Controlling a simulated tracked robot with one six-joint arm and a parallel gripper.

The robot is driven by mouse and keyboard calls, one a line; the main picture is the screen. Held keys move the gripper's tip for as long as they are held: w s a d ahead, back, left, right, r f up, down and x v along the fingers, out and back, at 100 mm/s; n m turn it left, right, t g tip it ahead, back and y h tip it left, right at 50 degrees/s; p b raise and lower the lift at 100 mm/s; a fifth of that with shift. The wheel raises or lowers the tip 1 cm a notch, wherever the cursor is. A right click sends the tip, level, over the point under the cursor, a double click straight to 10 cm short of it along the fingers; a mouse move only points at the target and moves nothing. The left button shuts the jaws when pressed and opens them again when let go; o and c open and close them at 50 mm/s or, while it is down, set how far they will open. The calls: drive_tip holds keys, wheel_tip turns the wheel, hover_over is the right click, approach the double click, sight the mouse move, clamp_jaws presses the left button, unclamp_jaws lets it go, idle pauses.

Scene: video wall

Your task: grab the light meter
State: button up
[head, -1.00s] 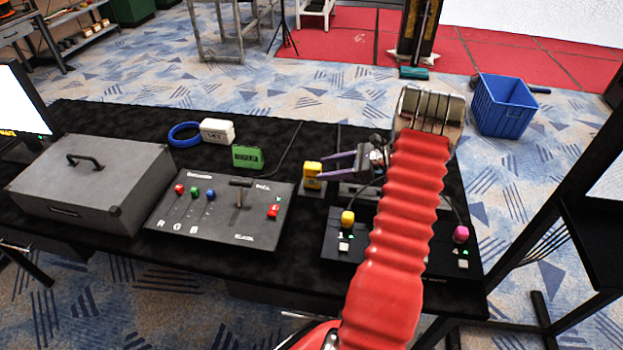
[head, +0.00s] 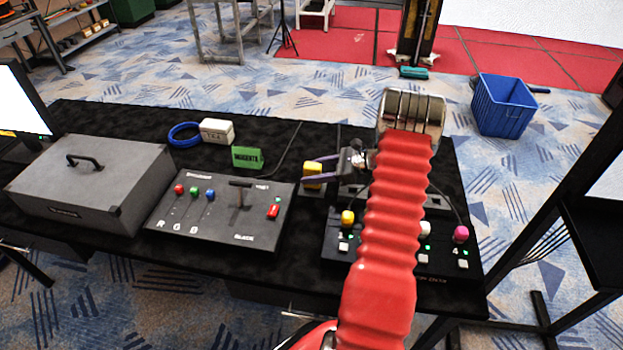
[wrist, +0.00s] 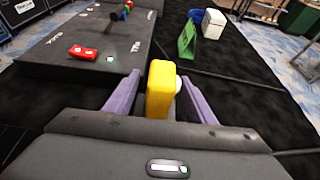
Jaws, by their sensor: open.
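The light meter is a yellow, upright block with a white round part beside it; it stands on the black table in the head view (head: 312,169) and large in the middle of the wrist view (wrist: 159,86). My gripper (head: 318,170) has two purple fingers. In the wrist view my gripper (wrist: 160,97) is open, with one finger on each side of the yellow block. Dark gaps show between the fingers and the block. The lower part of the block is hidden behind the gripper body in the wrist view.
A grey control panel (head: 222,210) with coloured knobs lies left of the meter. A green sign (head: 247,157) and a white box (head: 216,130) stand behind. A button panel (head: 340,228) is in front, partly under my arm. A cable crosses the table behind.

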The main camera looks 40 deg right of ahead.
drive_tip(key=shift+c, duration=0.6)
drive_tip(key=c, duration=1.1)
drive_tip(key=shift+r, duration=0.15)
wheel_tip(320, 180, up, 10)
drive_tip(key=shift+f, duration=0.1)
idle(0.3)
